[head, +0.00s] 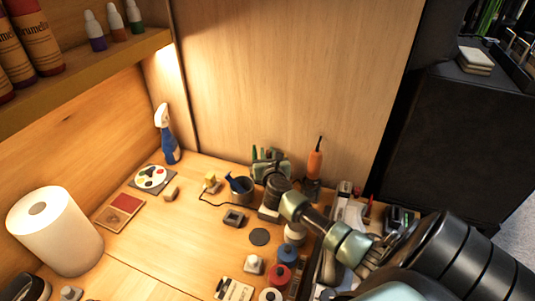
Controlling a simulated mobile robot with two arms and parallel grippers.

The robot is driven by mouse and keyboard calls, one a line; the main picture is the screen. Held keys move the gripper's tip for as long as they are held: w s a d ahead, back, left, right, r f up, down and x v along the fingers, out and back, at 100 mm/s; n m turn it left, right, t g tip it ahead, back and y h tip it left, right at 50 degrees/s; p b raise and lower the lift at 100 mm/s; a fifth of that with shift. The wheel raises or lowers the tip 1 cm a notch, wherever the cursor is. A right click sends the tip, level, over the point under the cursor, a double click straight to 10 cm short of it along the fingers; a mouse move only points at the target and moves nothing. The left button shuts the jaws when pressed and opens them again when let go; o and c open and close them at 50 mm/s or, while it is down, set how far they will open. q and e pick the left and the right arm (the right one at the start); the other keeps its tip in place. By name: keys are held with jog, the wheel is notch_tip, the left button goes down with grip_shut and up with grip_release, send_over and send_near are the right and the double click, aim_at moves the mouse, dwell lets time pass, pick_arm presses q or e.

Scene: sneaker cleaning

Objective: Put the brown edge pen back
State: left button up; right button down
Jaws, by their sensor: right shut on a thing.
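My right arm comes in from the lower right, and its dark gripper (275,180) is at the back of the bench. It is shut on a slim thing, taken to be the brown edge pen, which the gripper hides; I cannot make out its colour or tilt. Just behind the gripper is a small green-grey holder (284,168) with a few upright pens or sticks in it. The gripper overlaps the holder's front in the view, and I cannot tell whether they touch. My left gripper is not in view.
A dark cup (240,190) with blue tools stands just left of the gripper. An orange-handled tool (315,160) stands to its right. Bottles, including a blue one (287,253) and a red one (282,277), crowd below my arm. A paper roll (55,232) stands at left.

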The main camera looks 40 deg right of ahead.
jog(key=c, duration=1.6)
grip_release()
jog(key=shift+f, duration=0.2)
jog(key=shift+r, duration=0.35)
jog(key=v, duration=1.2)
jog(key=shift+f, duration=0.1)
